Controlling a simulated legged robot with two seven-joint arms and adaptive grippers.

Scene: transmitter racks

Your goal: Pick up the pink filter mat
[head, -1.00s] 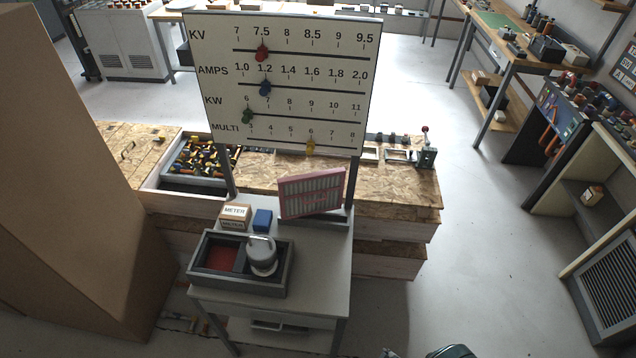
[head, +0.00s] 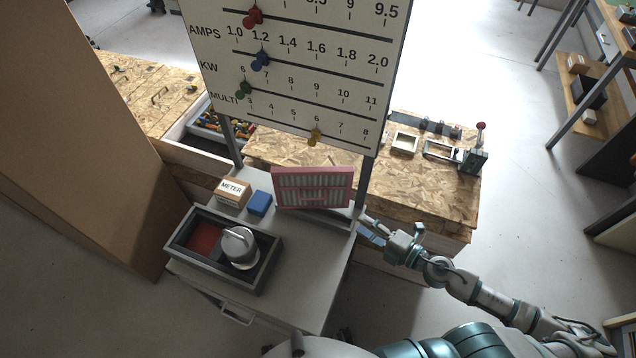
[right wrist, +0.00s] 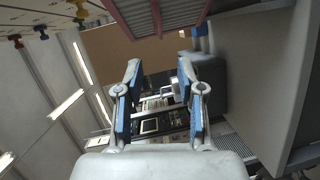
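The pink filter mat (head: 313,187) is a pink-framed panel with pale pleats. It stands upright, leaning slightly, at the back right of the small grey table (head: 300,270), below the scale board. In the right wrist view the mat (right wrist: 160,14) shows only in part, at the top edge. My right gripper (head: 368,229) is just right of and below the mat's lower right corner, at the table's right edge. It looks apart from the mat. In the right wrist view its blue-padded fingers (right wrist: 160,68) are spread, with nothing between them. My left gripper is not in view.
A METER box (head: 233,191), a blue block (head: 260,203) and a dark tray (head: 190,268) with a round metal weight (head: 240,247) are on the table. The scale board (head: 290,70) rises behind on posts. A chipboard bench (head: 310,150) stands behind.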

